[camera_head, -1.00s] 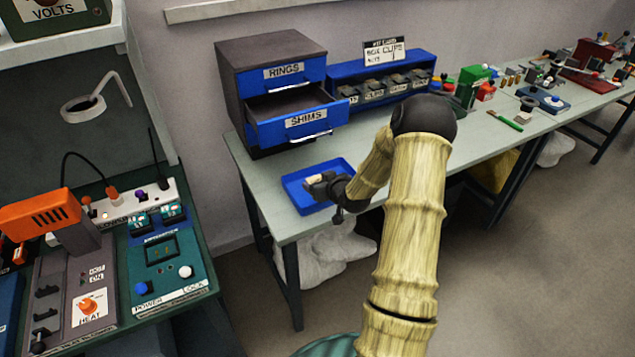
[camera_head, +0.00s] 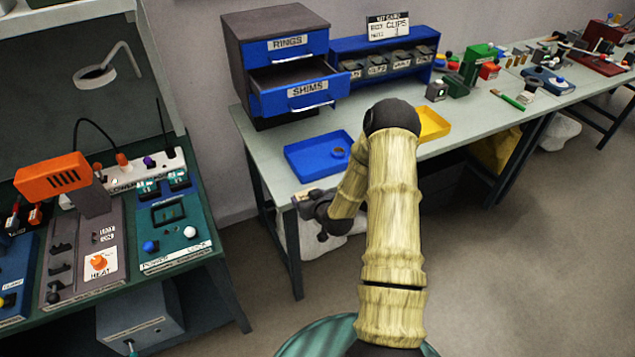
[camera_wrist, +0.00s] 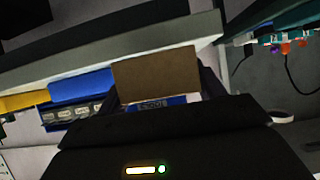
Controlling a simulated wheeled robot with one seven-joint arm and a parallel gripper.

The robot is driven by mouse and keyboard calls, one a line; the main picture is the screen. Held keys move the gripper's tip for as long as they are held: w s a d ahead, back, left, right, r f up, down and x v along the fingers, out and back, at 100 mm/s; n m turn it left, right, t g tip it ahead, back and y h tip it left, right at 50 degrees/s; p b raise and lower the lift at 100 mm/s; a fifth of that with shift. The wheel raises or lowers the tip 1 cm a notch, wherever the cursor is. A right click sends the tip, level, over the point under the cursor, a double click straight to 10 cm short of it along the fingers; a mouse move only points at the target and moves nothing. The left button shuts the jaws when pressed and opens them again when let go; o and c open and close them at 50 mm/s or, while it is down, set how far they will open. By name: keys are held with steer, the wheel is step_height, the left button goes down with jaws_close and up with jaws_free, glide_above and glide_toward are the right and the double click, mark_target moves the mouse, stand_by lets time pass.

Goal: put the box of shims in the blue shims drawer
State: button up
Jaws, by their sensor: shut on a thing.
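The blue shims drawer (camera_head: 300,96), labelled SHIMS, is the lower drawer of a dark cabinet (camera_head: 243,62). It is pulled out and its inside shows in part. My gripper (camera_head: 308,200) is low at the table's front left edge, in front of and below the drawer. It is shut on the box of shims, a plain brown face (camera_wrist: 158,78) in the wrist view. In the head view only a small pale bit of the box shows at the jaws. The wrist view is upside down, and the shims drawer label (camera_wrist: 152,105) shows partly behind the box.
The rings drawer (camera_head: 290,47) above is shut. A blue tray (camera_head: 308,158) with a small round thing lies on the table near my gripper. A yellow tray (camera_head: 432,124) and a blue clips rack (camera_head: 350,48) stand to the right. A green bench (camera_head: 175,255) is at left.

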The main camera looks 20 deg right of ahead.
steer(key=s+a+f, duration=1)
steer(key=s+f, duration=0.2)
steer(key=s, duration=0.1)
steer(key=shift+f, duration=0.15)
steer(key=shift+a, duration=0.25)
